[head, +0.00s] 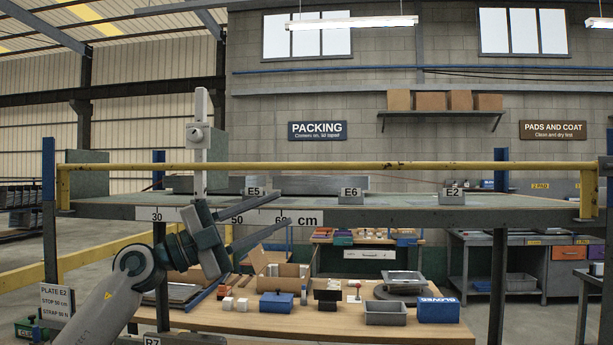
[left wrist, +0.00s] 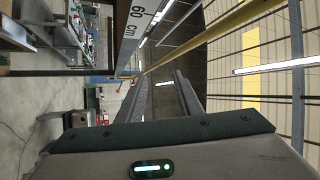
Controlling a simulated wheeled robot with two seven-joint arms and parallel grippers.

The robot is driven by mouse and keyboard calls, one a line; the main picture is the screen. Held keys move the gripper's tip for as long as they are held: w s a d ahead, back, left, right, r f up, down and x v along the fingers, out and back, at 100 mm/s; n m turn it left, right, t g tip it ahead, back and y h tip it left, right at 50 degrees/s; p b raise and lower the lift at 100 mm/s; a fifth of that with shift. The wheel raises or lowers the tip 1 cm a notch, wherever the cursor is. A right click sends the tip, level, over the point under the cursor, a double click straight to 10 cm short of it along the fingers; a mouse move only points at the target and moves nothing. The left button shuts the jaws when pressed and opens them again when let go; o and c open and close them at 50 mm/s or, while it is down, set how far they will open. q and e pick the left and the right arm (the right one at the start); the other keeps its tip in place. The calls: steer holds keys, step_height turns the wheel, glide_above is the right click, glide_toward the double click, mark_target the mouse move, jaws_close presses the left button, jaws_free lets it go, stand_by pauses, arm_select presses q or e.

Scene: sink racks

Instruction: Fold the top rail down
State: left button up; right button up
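The top rail (head: 330,168) is a long yellow bar with worn spots. It runs level above the rack's top shelf (head: 120,204), held up by a short yellow end piece at each side. It also shows in the left wrist view (left wrist: 225,25), running diagonally beyond my fingers. My left gripper (head: 275,207) is at the shelf's front edge, left of the middle and below the rail. Its two long grey fingers are apart with nothing seen between them, and point right. In the left wrist view the fingers (left wrist: 158,82) are clear of the rail. My right gripper is not in view.
A cm scale (head: 220,214) runs along the shelf's front edge. Grey blocks marked E5 (head: 255,191), E6 (head: 351,196) and E2 (head: 452,195) stand on the shelf. Below, a wooden bench (head: 300,325) carries boxes and trays. Blue-topped uprights (head: 48,200) bound the rack.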

mark_target(302, 167)
arm_select(q)
steer(key=a+r+n+t+y, duration=0.1)
steer(key=a+r+t+y, duration=0.1)
steer(key=a+r+y, duration=0.5)
step_height(302, 167, up, 4)
steer(key=shift+f+y, duration=0.15)
steer(key=shift+y, duration=0.15)
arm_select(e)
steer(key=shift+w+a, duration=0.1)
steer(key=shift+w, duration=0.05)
